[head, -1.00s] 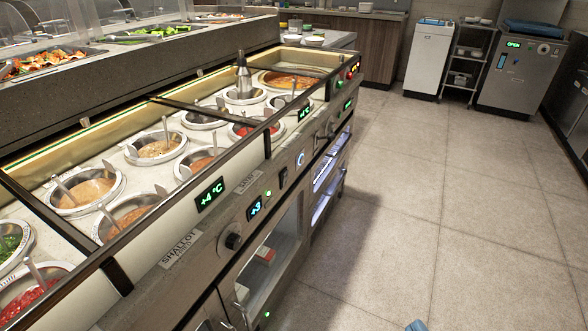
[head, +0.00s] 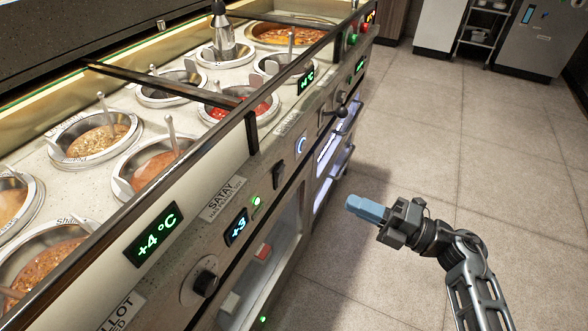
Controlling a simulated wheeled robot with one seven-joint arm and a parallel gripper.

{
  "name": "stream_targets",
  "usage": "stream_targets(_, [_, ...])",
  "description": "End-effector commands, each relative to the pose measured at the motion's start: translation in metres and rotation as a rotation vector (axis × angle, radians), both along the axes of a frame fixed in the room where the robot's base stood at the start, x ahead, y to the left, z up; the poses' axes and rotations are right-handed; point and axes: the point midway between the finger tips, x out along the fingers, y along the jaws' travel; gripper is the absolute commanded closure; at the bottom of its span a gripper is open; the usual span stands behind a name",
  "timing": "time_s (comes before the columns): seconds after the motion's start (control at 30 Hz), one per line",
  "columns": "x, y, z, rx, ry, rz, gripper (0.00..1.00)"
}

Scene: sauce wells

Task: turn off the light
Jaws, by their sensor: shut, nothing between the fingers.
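My gripper (head: 366,209), with blue fingers, is shut and empty. It hangs over the floor to the right of the sauce counter, apart from its front. Whitish light (head: 328,165) glows in the counter's lower compartments. The front panel carries a dark rocker switch (head: 279,173), a round button with a blue ring (head: 300,146), a black knob (head: 206,282) and a dark lever (head: 340,112). Red and green buttons (head: 358,33) sit at the far end. I cannot tell which control works the light; the labels near the blue-ringed button are too small to read.
The sauce counter fills the left side, with several round wells (head: 98,137) holding sauces and ladles. A sign reads SATAY (head: 222,199); displays show +4 °C (head: 157,232) and +3 (head: 237,227). The tiled floor (head: 420,130) at right is clear. A steel cabinet (head: 541,38) stands at the back.

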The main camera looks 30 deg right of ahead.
Motion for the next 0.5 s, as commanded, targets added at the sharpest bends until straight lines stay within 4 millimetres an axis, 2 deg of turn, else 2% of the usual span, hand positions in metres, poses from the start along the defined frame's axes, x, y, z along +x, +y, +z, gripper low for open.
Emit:
stream_targets(0.33, [0.002, 0.002, 0.001, 0.001, 0.0, 0.001, 1.0])
stream_targets(0.5, [0.016, 0.012, 0.003, 0.001, -0.002, 0.001, 1.0])
